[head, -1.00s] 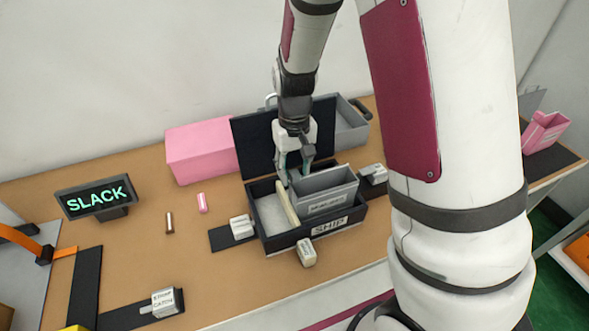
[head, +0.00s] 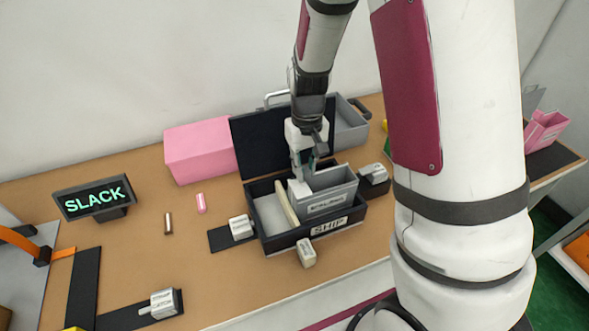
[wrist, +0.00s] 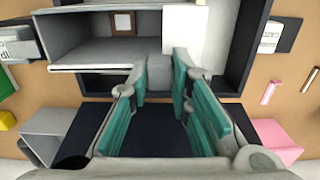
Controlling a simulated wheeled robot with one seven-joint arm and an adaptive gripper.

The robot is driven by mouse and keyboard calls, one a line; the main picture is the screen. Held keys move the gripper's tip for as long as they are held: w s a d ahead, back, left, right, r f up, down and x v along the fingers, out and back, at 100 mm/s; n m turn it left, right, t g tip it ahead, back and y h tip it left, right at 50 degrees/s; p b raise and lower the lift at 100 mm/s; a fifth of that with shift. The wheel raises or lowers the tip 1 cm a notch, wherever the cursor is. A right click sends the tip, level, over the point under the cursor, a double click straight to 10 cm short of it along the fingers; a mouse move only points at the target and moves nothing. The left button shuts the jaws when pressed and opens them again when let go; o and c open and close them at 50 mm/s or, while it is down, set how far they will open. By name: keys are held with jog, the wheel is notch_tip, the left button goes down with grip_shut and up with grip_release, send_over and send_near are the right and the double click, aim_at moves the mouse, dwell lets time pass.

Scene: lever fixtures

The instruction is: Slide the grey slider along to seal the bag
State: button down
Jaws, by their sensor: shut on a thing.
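A dark open box (head: 335,236) marked SHIP stands on the table, holding a grey bin (head: 340,194) with a label on its front. A cream strip (head: 286,204) stands on edge beside the bin. My gripper (head: 304,177) points down into the box at the bin's left end. In the wrist view its teal-padded fingers (wrist: 163,82) are shut on a small grey block, which I take for the grey slider (wrist: 160,72). A pale block shows at the fingertips in the head view. No bag can be clearly made out.
A pink box (head: 198,150) stands at the back left. A grey case (head: 348,125) is behind the box. Small latch blocks sit left (head: 240,227), front (head: 305,252) and right (head: 374,173) of the box. A SLACK sign (head: 95,198) stands at the left.

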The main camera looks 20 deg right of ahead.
jog(key=d+b, duration=0.1)
jog(key=d, duration=0.9)
jog(key=shift+d, duration=0.3)
jog(key=c, duration=1.4)
grip_release()
jog(key=shift+d, duration=0.1)
jog(key=shift+c, duration=0.2)
notch_tip(320, 180, up, 12)
